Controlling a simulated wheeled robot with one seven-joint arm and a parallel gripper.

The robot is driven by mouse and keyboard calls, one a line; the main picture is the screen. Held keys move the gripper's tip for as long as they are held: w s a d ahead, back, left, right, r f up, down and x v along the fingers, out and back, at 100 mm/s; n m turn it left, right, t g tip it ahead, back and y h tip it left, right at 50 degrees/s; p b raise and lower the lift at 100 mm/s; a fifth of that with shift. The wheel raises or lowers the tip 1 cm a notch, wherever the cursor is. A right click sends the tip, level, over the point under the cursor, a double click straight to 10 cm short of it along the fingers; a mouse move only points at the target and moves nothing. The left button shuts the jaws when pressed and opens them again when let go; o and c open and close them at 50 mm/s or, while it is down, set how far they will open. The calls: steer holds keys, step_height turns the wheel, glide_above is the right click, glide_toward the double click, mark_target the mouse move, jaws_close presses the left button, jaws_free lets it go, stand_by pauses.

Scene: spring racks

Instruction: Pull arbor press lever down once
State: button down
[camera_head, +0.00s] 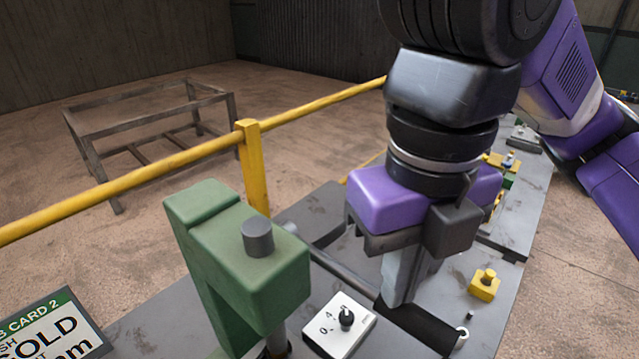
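The green arbor press (235,260) stands at the lower middle, with a grey cylinder (257,237) on its top. Its lever is a grey rod (345,273) running right from the press to a dark grip (428,328). The lever looks close to level. My gripper (398,298) points down from above, with its fingertips at the near end of the dark grip. They overlap the grip in this view; I cannot tell whether they touch it. The fingers line up one behind the other, so the gap between them is hidden.
A white dial plate (339,325) with a black knob sits right of the press. A small yellow block (485,285) is on the grey bench at right. A yellow rail (140,172) runs behind the bench. A sign card (50,335) is at lower left.

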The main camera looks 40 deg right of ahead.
steer(key=shift+f, duration=0.4)
steer(key=shift+f+b, duration=0.45)
steer(key=shift+f, duration=0.25)
stand_by(0.4)
steer(key=shift+r, duration=0.1)
